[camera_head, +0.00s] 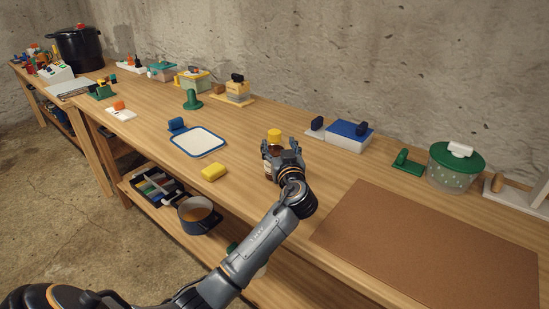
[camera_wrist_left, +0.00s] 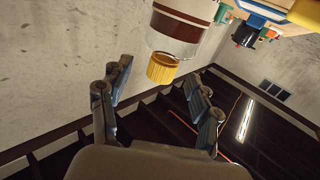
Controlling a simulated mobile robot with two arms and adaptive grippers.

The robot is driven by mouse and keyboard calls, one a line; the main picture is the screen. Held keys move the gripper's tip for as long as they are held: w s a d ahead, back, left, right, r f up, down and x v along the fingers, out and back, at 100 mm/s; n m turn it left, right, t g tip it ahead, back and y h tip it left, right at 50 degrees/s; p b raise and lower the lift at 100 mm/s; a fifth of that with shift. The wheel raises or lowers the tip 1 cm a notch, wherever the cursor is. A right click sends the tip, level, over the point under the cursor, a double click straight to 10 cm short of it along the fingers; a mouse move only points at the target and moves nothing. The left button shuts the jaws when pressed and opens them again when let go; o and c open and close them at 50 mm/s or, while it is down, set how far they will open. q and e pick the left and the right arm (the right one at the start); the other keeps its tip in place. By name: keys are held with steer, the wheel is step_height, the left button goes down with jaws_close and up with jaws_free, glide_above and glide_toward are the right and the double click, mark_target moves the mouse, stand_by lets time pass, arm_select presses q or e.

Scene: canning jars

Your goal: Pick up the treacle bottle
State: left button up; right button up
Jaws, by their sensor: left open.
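A bottle with a ribbed yellow cap (camera_head: 274,135) stands on the wooden workbench; I take it to be the treacle bottle. My left gripper (camera_head: 281,152) is in front of it and hides most of its body in the head view. In the left wrist view the bottle (camera_wrist_left: 180,28) appears cap-down, with a dark brown body and a pale band, cut off by the top edge. The open fingers of my left gripper (camera_wrist_left: 160,82) are spread, with the cap showing beyond and between their tips. The fingers hold nothing. My right gripper is out of view.
A yellow block (camera_head: 214,172) and a blue-rimmed white tray (camera_head: 198,142) lie to the left. A brown mat (camera_head: 430,245) covers the bench at right. A blue-and-white box (camera_head: 348,136) and a green-lidded pot (camera_head: 455,168) stand behind it. A dark pot (camera_head: 199,216) sits on the lower shelf.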

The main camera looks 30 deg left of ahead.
mark_target(276, 140)
arm_select(q)
steer(key=p+x, duration=0.1)
steer(key=x, duration=0.3)
steer(key=shift+s+a+r, duration=0.15)
steer(key=shift+s, duration=0.05)
steer(key=shift+w+a, duration=0.35)
steer(key=shift+d, duration=0.1)
jaws_close()
